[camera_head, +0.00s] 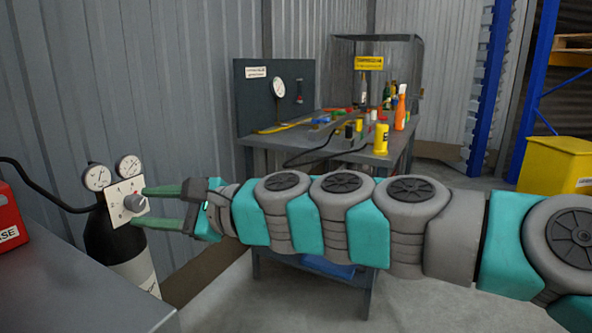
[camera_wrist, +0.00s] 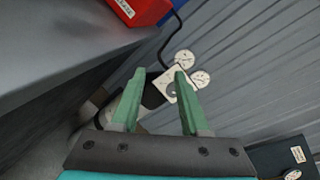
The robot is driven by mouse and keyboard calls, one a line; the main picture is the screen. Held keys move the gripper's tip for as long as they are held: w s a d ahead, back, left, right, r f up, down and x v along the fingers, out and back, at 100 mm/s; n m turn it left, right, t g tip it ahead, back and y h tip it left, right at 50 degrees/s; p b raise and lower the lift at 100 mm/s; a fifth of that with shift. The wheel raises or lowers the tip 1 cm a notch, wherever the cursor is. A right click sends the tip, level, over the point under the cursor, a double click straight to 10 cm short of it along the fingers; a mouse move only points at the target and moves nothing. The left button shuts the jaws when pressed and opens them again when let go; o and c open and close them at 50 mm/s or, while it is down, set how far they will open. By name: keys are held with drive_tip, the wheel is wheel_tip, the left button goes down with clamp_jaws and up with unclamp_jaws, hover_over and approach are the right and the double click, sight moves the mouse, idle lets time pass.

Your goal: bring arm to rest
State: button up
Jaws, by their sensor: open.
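My gripper (camera_head: 146,207) is at the end of my teal and grey arm, which stretches across the head view from the right. Its green fingers are spread apart with nothing between them. The fingertips are beside the white panel (camera_head: 124,198) with a grey knob (camera_head: 135,203), on top of a black and white cylinder (camera_head: 116,243). In the wrist view my gripper (camera_wrist: 160,75) is open and points toward the panel (camera_wrist: 176,86). I cannot tell whether a fingertip touches the panel.
Two round gauges (camera_head: 112,172) sit above the panel, with a black hose running left. A red case (camera_head: 10,220) stands on a grey table (camera_head: 60,290) at lower left. A workbench (camera_head: 385,153) with bottles and tools is behind my arm. A yellow bin (camera_head: 553,172) is at right.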

drive_tip(key=s+d+f+n+g+h, duration=0.1)
drive_tip(key=s+d+f+n+h, duration=0.35)
drive_tip(key=d+f, duration=0.35)
drive_tip(key=s+d+f+n+g+h, duration=0.2)
drive_tip(key=s+d+f+n+h, duration=0.3)
drive_tip(key=f, duration=0.5)
drive_tip(key=s+d+f+n+g+h, duration=0.1)
drive_tip(key=s+d+f+h, duration=0.2)
drive_tip(key=d, duration=0.8)
drive_tip(key=s+d+f+n+g+h, duration=0.2)
drive_tip(key=s+d+f+h, duration=0.1)
drive_tip(key=s+d+f, duration=0.5)
drive_tip(key=s+d, duration=0.2)
drive_tip(key=d, duration=0.2)
drive_tip(key=shift+s+d+f, duration=0.15)
drive_tip(key=shift+d+f, duration=0.05)
drive_tip(key=shift+d, duration=0.1)
drive_tip(key=shift+h, duration=0.25)
